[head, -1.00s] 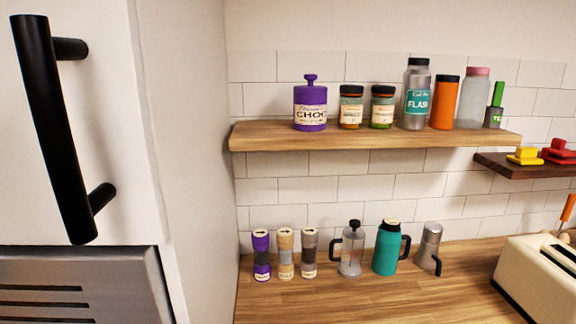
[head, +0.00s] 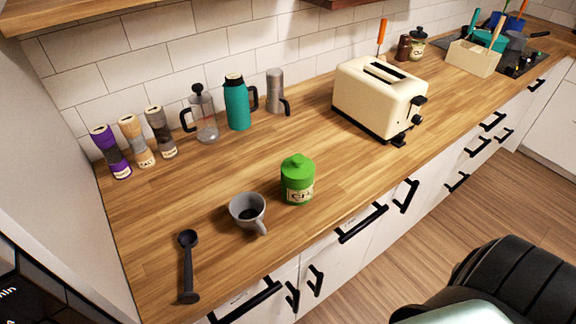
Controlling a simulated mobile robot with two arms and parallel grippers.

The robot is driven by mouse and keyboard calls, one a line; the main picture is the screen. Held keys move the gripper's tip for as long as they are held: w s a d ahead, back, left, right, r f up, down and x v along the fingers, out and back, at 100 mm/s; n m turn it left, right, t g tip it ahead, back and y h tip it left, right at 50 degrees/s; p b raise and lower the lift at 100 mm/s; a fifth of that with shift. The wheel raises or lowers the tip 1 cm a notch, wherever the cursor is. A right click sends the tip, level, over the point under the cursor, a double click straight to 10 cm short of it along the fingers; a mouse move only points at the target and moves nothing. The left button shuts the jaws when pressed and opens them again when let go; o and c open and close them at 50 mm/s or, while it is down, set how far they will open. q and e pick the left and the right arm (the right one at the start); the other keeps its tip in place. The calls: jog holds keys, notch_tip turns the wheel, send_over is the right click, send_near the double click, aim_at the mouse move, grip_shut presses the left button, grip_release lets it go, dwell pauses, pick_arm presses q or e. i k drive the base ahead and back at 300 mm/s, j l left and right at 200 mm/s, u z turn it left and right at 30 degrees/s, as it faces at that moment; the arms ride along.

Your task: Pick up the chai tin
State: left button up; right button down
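A green tin (head: 298,181) with a knobbed lid and a pale label stands upright on the wooden counter in the head view. The label's visible letters begin with "CH"; the rest is too small or turned away to read. The tin stands apart from the grey cup at its left. Neither of my grippers is in view.
A grey cup (head: 247,211) and a dark scoop (head: 188,266) are left of the tin. Behind stand several grinders (head: 137,141), a French press (head: 204,116), a teal flask (head: 237,106) and a silver pot (head: 275,92). A cream toaster (head: 378,99) is at the right. Counter around the tin is mostly clear.

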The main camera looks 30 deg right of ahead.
aim_at(293, 193)
jog(key=k+l, duration=0.25)
jog(key=l, duration=0.15)
jog(key=k+l, duration=0.25)
jog(key=l, duration=0.15)
jog(key=k+l+u, duration=0.1)
jog(key=l, duration=0.3)
jog(key=k, duration=0.1)
